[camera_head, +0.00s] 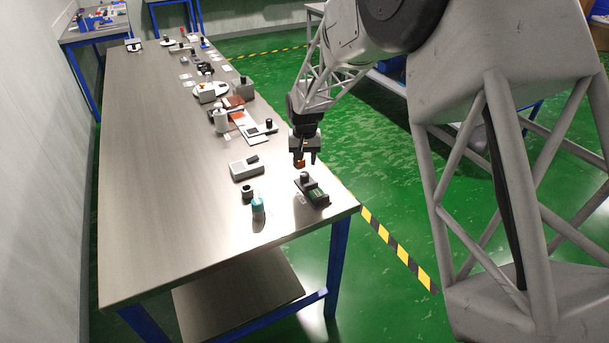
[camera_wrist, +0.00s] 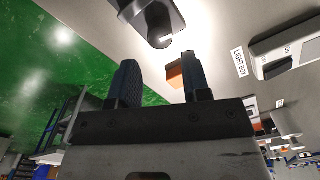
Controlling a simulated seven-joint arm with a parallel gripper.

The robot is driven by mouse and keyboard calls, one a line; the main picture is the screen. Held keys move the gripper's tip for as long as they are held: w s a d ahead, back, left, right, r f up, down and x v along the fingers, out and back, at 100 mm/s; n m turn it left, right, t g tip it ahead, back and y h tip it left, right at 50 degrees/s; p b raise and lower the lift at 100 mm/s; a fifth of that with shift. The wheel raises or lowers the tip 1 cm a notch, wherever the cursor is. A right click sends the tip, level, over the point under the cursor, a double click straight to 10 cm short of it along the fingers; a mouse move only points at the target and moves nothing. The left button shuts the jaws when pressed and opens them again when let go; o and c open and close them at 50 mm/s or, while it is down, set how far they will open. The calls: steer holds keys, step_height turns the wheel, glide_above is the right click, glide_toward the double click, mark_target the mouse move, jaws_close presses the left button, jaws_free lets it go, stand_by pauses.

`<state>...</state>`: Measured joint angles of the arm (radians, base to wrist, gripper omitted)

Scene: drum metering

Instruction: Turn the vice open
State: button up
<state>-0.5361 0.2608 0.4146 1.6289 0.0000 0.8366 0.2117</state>
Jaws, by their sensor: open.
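My gripper (camera_head: 305,160) is above the right edge of the bench near its front end, fingers pointing down. In the wrist view its two fingers (camera_wrist: 159,62) are apart. A small orange block (camera_wrist: 175,74) shows beside the right finger in that view; I cannot tell whether they touch. No vice can be made out with certainty. A dark, round-ended part (camera_wrist: 150,18) shows beyond the fingers in the wrist view.
A grey box (camera_head: 244,169), labelled LIGHT BOX in the wrist view (camera_wrist: 290,50), lies left of my gripper. A dark cup (camera_head: 247,192) and a teal-topped bottle (camera_head: 258,208) stand nearer the front. Several items crowd the bench farther back. The bench's left side (camera_head: 150,180) is clear.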

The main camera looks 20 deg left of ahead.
mark_target(305, 174)
steer(key=shift+f, duration=3.45)
steer(key=c, duration=0.7)
steer(key=shift+o, duration=0.2)
steer(key=shift+n, duration=1.2)
steer(key=o, duration=0.7)
steer(key=shift+c, duration=0.2)
steer(key=shift+r, duration=0.15)
